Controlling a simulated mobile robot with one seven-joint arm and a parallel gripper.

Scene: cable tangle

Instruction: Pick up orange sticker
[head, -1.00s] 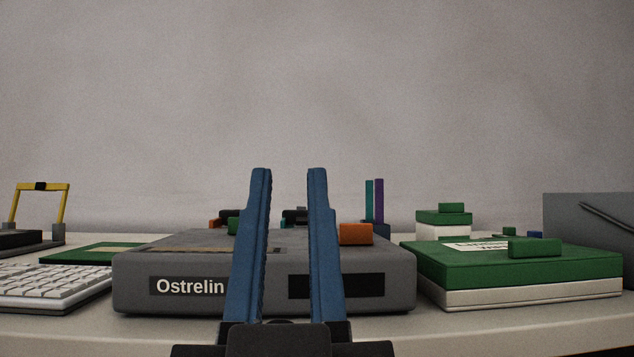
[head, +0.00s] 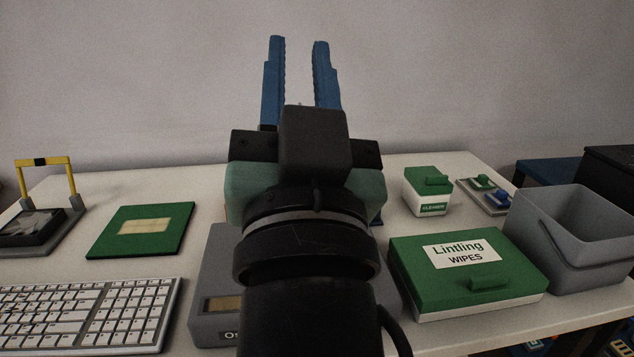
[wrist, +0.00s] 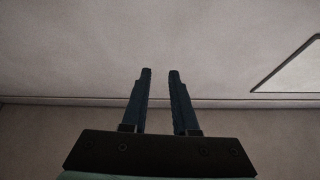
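No orange sticker can be made out now. My gripper (head: 299,42) is open and empty, with its two blue fingers apart and raised in front of the wall in the head view. The fingers also show apart in the wrist view (wrist: 160,72), with nothing between them. My arm hides most of the grey box (head: 213,265) on the table, including most of its top, in the head view.
A white keyboard (head: 90,315), green board (head: 140,230) and yellow-framed holder (head: 42,205) are on the left. A green wipes box (head: 465,275), cleaner box (head: 428,190) and grey bin (head: 568,240) are on the right.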

